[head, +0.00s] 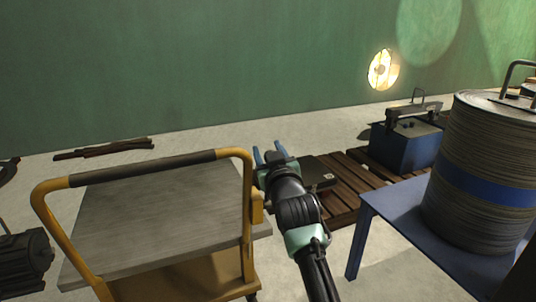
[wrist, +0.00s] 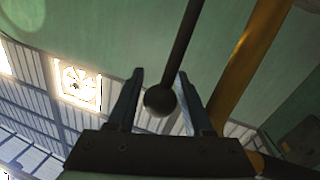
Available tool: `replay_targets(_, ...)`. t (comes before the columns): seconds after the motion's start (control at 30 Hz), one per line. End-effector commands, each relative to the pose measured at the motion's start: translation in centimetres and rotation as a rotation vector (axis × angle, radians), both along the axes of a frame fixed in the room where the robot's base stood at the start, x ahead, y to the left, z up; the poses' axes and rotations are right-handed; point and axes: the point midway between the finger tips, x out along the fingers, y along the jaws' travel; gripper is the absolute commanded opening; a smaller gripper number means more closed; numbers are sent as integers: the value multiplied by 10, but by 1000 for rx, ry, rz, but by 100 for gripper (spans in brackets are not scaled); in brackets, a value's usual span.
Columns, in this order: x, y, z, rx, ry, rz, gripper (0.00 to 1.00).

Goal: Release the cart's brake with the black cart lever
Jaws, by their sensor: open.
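The cart has a grey top (head: 150,215) and a yellow push handle (head: 236,153) with a dark grip, at the left of the head view. My gripper (head: 268,152) is open just right of the handle's right upright. In the wrist view, the black cart lever (wrist: 178,45) is a thin rod ending in a round knob (wrist: 159,101). The knob shows between the two open fingers of my gripper (wrist: 159,73), with gaps on both sides. I cannot tell its exact depth between them. The lever cannot be made out in the head view.
The yellow handle post (wrist: 245,65) runs close to the right finger in the wrist view. A wooden pallet (head: 350,180) and blue box (head: 405,148) are behind.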

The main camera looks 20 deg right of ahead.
Motion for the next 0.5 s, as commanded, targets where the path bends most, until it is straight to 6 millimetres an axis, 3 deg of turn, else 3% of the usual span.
replay_targets(0.23,1,0,0,1,1,0,51)
replay_targets(0.5,0,0,0,0,1,0,4)
